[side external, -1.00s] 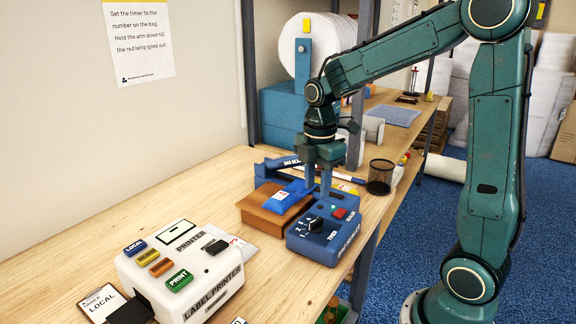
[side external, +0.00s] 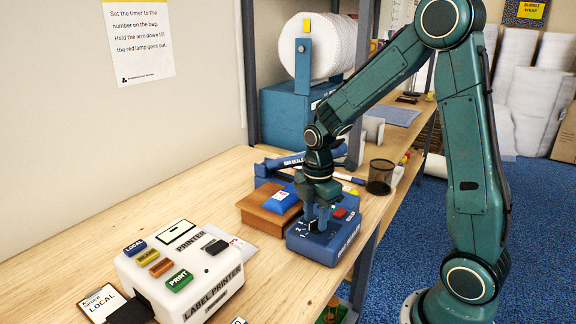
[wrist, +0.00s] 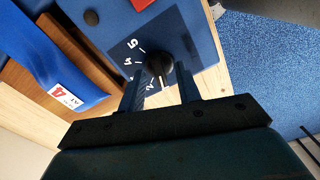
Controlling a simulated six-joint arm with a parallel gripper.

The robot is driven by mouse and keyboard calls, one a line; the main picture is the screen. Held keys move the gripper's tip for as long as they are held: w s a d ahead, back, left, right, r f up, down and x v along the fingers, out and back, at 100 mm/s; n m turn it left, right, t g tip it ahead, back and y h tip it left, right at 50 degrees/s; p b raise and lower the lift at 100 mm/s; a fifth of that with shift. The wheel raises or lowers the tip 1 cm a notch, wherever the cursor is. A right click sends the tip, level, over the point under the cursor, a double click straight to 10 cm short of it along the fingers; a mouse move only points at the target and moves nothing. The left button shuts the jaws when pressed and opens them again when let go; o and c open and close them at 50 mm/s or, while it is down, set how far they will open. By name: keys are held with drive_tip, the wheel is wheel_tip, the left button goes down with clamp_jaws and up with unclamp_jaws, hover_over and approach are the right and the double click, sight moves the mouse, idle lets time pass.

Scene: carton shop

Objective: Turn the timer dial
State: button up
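A blue bag (wrist: 62,75) with a white label bearing a red 4 lies on the brown block left of the base.
A red piece (side external: 340,213) is on the base beside my fingers. A white label printer (side external: 180,268) stands at front left, and a black mesh cup (side external: 380,177) behind right. The sealer arm (side external: 300,160) is raised behind. The table's right edge is close to the base.

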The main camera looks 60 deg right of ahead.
clamp_jaws()
drive_tip(key=shift+m, duration=0.4)
drive_tip(key=m, duration=0.8)
drive_tip(key=shift+w+d+m, duration=0.1)
drive_tip(key=shift+m, duration=0.3)
drive_tip(key=m, duration=1.1)
drive_tip(key=shift+d+m, duration=0.15)
drive_tip(key=shift+m, duration=0.25)
